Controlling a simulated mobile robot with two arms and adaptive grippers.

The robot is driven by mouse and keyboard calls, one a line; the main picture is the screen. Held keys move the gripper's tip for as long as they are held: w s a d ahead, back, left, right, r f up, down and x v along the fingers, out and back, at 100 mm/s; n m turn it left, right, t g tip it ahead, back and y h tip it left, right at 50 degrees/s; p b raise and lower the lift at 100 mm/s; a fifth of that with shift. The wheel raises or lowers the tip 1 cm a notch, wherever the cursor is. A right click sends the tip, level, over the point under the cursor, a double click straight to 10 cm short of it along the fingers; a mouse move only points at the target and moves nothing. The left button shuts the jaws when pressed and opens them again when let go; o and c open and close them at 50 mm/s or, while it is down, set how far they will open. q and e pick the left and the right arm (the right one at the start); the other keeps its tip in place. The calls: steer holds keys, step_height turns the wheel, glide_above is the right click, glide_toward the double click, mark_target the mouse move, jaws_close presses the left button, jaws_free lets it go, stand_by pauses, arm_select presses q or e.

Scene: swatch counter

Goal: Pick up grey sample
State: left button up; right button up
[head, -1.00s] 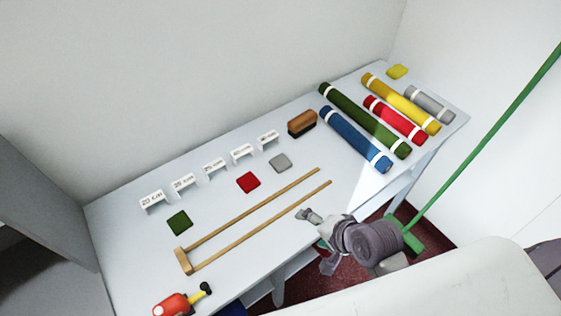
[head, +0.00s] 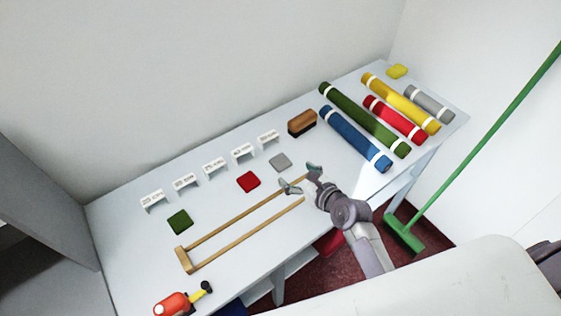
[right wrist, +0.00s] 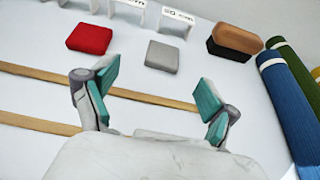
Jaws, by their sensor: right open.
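The grey sample (head: 280,162) is a small flat rounded square on the table, between the red sample and the brown brush. It also shows in the right wrist view (right wrist: 162,56), beyond my open fingers and a little above the middle. My right gripper (head: 301,178) is open and empty, over the wooden frame's bars and just short of the grey sample, not touching it. My left gripper is not in view.
A red sample (head: 248,182) and a green sample (head: 180,222) lie to the left. Small white signs (head: 243,151) stand behind. A brown brush (head: 302,122) and a blue roll (head: 356,139) are to the right. The wooden two-bar frame (head: 184,260) lies in front.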

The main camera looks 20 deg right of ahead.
mark_target(282, 162)
steer(key=x, duration=0.2)
steer(key=shift+w+a+f, duration=0.1)
steer(key=shift+w+f, duration=0.05)
steer(key=shift+w, duration=0.25)
steer(key=x, duration=0.5)
steer(key=shift+w+d+f, duration=0.15)
steer(key=shift+d+f, duration=0.05)
steer(key=shift+d, duration=0.1)
steer(key=shift+r, duration=0.1)
steer(key=shift+c, duration=1)
steer(key=c, duration=0.7)
